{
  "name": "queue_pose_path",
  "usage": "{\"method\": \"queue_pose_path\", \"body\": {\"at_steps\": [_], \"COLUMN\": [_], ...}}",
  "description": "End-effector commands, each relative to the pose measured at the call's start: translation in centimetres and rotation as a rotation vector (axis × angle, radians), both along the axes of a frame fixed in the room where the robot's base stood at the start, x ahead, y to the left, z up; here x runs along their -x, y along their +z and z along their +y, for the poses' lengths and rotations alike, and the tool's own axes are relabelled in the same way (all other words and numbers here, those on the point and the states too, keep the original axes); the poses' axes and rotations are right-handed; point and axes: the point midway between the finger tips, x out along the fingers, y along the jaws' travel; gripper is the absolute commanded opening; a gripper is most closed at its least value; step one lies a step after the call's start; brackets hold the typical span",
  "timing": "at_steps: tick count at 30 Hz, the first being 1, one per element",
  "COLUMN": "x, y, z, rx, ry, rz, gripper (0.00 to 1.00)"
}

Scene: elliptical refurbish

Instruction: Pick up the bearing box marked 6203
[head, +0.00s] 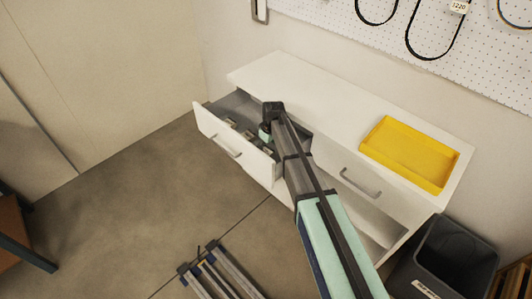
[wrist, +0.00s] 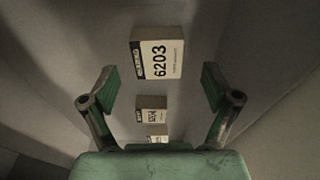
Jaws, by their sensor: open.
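The box is not between the pads and nothing is held. In the head view my gripper (head: 267,134) is over the drawer (head: 228,147) and hides part of its inside. The 6203 label cannot be read there.
A second, smaller-looking box (wrist: 151,109) and a third box (wrist: 157,139) lie in line below the 6203 box. Drawer walls rise on both sides. A yellow tray (head: 410,152) sits on the white cabinet top (head: 325,98). A dark bin (head: 447,258) stands at right.

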Motion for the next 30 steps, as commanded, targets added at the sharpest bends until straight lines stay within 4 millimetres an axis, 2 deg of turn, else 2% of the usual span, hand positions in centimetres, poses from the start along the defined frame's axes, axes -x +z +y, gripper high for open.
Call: {"method": "queue_pose_path", "body": {"at_steps": [6, 14, 15, 17, 18, 21, 30], "x": [-0.4, -0.4, -0.4, -0.4, -0.4, -0.4, -0.4], "y": [-2.6, -3.1, -3.1, -3.1, -3.1, -3.1, -3.1], "z": [0.1, 0.1, 0.1, 0.1, 0.1, 0.1, 0.1], "rx": [0.000, 0.000, 0.000, 0.000, 0.000, 0.000, 0.000], "ry": [0.000, 0.000, 0.000, 0.000, 0.000, 0.000, 0.000], "rz": [0.001, 0.000, 0.000, 0.000, 0.000, 0.000, 0.000], "gripper": [0.88, 0.88, 0.84, 0.63, 0.49, 0.19, 0.19]}}
